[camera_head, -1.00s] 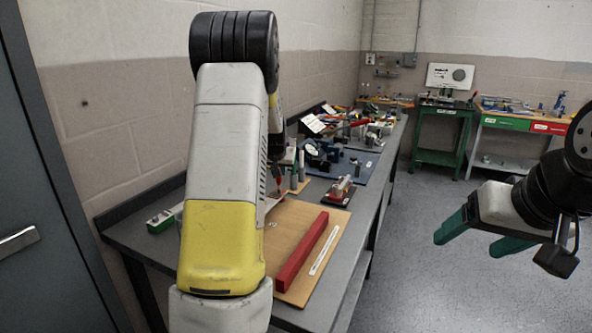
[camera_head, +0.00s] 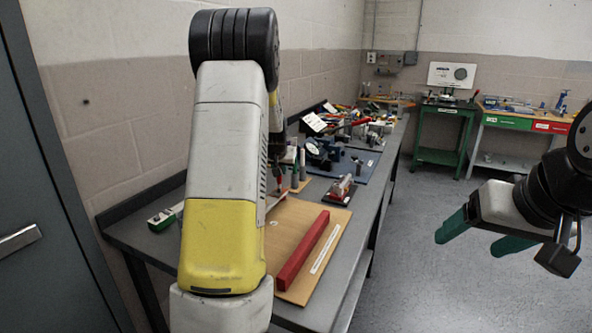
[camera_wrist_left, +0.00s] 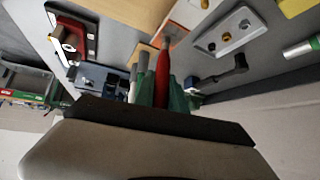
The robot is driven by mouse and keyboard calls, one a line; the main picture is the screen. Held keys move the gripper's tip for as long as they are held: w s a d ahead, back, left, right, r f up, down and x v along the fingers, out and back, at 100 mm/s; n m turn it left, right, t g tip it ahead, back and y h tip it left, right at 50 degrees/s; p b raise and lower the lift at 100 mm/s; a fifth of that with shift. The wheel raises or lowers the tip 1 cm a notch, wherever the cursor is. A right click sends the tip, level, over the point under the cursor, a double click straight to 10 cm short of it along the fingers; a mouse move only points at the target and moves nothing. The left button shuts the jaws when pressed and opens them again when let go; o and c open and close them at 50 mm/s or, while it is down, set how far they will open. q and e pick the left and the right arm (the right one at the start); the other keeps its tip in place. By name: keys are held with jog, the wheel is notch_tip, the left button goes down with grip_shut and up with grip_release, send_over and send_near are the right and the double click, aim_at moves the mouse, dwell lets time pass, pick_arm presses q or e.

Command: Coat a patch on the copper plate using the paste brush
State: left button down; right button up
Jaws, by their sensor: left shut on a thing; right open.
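My left gripper (camera_wrist_left: 162,92) has green fingers shut on the red handle of the paste brush (camera_wrist_left: 163,70). In the left wrist view the brush's far end reaches a brownish, copper-coloured surface (camera_wrist_left: 178,33), probably the copper plate. I cannot tell whether it touches. In the head view my left arm hides most of this spot, and only a small red piece shows beside it. My right gripper (camera_head: 482,236) is open and empty, out over the floor to the right of the bench.
A wooden board (camera_head: 335,222) with a red bar (camera_head: 303,250) lies on the grey bench (camera_head: 135,232). Further back are a red-based device (camera_head: 340,190) and a blue tray (camera_head: 378,168) with several parts. A grey plate with fittings (camera_wrist_left: 230,32) lies near the brush.

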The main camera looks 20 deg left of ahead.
pick_arm(q)
jog(key=shift+w, duration=0.25)
jog(key=shift+s, duration=0.85)
jog(key=shift+w, duration=0.9)
jog(key=shift+r, duration=2.05)
jog(key=shift+f, duration=0.1)
jog(key=shift+w+a+f, duration=0.2)
jog(key=shift+f, duration=0.3)
jog(key=shift+w+a+f, duration=0.15)
jog(key=shift+a+f, duration=0.05)
jog(key=shift+f, duration=0.3)
jog(key=shift+w+a+f, duration=0.2)
jog(key=shift+f, duration=0.3)
jog(key=shift+f, duration=0.5)
